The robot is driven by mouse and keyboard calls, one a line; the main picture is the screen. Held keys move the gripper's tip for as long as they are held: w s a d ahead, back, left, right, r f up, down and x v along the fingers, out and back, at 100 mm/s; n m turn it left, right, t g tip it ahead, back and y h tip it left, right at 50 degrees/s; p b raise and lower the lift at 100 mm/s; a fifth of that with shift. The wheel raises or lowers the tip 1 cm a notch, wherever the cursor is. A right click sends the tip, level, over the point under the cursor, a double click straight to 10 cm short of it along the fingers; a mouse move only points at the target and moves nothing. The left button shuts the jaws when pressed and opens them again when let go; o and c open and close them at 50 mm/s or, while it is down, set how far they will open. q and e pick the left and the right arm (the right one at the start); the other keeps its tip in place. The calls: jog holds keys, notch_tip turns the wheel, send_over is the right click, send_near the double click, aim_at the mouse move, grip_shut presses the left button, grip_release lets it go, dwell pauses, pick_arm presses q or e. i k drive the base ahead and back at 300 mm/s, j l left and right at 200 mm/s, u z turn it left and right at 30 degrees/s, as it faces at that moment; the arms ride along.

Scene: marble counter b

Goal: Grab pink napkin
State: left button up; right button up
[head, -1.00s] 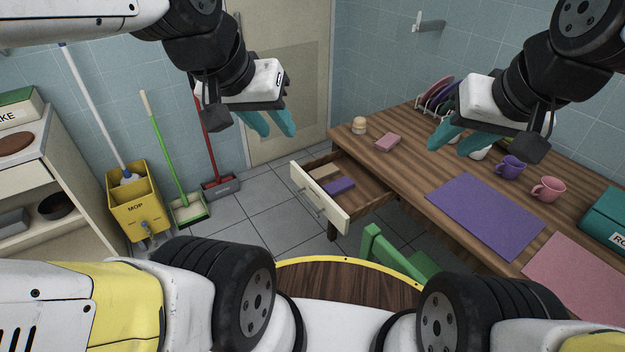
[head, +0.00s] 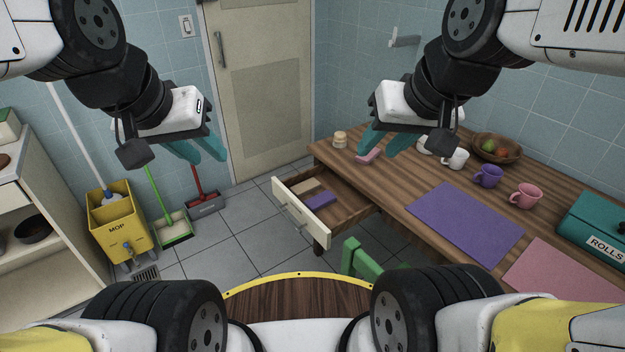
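The pink napkin (head: 368,157), a small folded block, lies on the wooden table (head: 395,186) near its back left corner. My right gripper (head: 377,150) is open and empty, with teal fingers pointing down. Its fingertips overlap the napkin's upper edge in the head view; it seems to hang above the table, and I cannot tell the exact gap. My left gripper (head: 207,158) is open and empty in the air at left, over the floor and away from the table.
An open drawer (head: 300,222) holding a purple and a tan folded cloth juts from the table's left side. A beige jar (head: 340,140) stands beside the napkin. Mugs, a fruit bowl (head: 497,148) and a purple mat (head: 465,222) are to the right. A green chair (head: 362,258) stands in front.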

aim_at(365, 160)
jog(key=i+j+z, duration=0.15)
jog(key=j, duration=0.5)
jog(key=j+z, duration=0.15)
jog(key=j, duration=0.5)
jog(key=i+j+z, duration=0.15)
jog(key=j, duration=0.2)
jog(key=i+j+z, duration=0.3)
jog(key=j, duration=0.4)
jog(key=i+z, duration=0.15)
jog(key=i, duration=0.3)
jog(key=i+j+z, duration=0.15)
jog(key=i, duration=0.3)
